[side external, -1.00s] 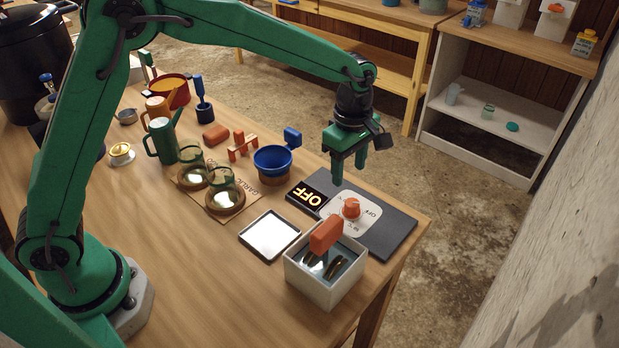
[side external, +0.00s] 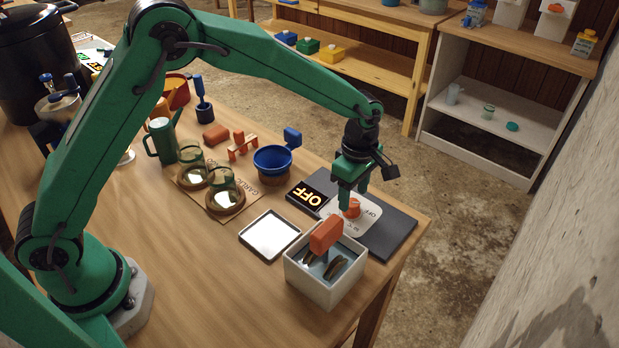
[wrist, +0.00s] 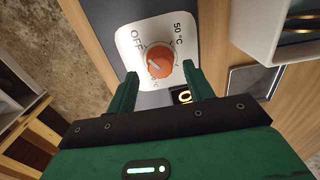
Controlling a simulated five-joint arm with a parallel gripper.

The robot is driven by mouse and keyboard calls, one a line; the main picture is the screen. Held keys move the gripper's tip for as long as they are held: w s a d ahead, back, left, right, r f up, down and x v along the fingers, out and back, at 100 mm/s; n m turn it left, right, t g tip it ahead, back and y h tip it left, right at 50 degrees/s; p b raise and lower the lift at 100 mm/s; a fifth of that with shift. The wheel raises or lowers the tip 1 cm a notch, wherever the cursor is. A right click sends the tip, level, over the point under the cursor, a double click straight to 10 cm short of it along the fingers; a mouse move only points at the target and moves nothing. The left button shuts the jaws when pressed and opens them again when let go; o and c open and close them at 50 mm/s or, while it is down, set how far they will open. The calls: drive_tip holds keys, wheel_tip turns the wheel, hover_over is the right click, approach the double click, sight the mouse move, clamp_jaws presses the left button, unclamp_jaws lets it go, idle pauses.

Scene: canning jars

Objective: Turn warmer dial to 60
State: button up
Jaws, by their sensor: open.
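The warmer (side external: 392,240) is a dark flat plate at the table's right end. Its orange dial (side external: 352,209) stands on a white label, and the dial also shows in the wrist view (wrist: 159,62). The label reads OFF and 50 °C; another mark is partly covered by the dial. The dial's pale pointer line points toward the OFF side. The display (side external: 311,192) reads OFF. My gripper (side external: 352,197) points down at the dial. In the wrist view its open fingers (wrist: 161,82) straddle the dial's near part, with gaps on both sides.
A white box (side external: 325,280) with an orange-handled tool and dark rings stands close in front of the warmer. A square pale tray (side external: 270,236) lies to its left. A blue funnel (side external: 273,160) and glass jars (side external: 224,195) stand further left.

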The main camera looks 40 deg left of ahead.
sight(352, 203)
drive_tip(key=shift+f, duration=1.55)
drive_tip(key=shift+c, duration=0.4)
drive_tip(key=c, duration=0.9)
